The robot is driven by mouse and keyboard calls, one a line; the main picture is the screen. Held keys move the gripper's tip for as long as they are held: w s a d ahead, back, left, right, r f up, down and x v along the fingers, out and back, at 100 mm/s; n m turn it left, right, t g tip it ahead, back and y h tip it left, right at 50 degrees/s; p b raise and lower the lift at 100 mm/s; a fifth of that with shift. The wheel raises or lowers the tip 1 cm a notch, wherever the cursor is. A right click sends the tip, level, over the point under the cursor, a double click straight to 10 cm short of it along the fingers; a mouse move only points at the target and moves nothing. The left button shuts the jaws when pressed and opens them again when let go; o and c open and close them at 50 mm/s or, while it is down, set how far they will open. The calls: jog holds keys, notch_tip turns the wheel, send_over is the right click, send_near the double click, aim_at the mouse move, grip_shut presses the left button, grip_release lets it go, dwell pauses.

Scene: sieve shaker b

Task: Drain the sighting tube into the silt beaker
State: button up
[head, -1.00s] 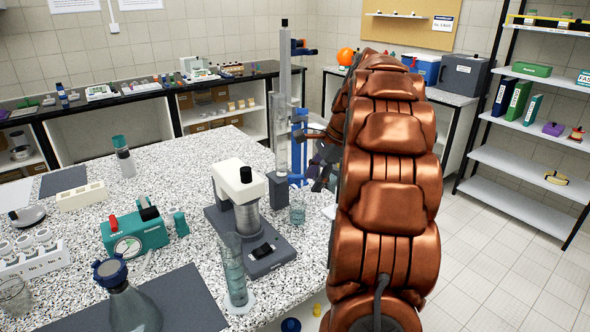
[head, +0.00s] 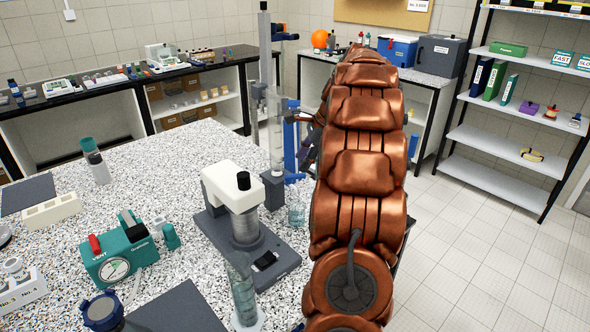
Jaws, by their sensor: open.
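A tall clear tube (head: 275,135), which looks like the sighting tube, stands upright on a dark block at the far right of the speckled table, beside a grey column with blue fittings. A small clear beaker (head: 296,213), likely the silt beaker, stands on the table just in front of it. My copper arm fills the middle right. My gripper (head: 308,150) is open, just right of the tube and blue fittings. It is mostly hidden behind my arm, and I cannot tell whether it touches anything.
A white-headed device on a grey base (head: 243,210) stands left of the beaker. A tall clear cylinder (head: 243,290) is in front of it. A teal gauge box (head: 120,253) sits at left. Open floor (head: 480,255) lies to the right, before a shelf rack (head: 500,160).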

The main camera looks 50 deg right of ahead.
aim_at(296, 175)
jog(key=shift+p+x, duration=0.7)
jog(key=shift+x, duration=1.95)
grip_shut()
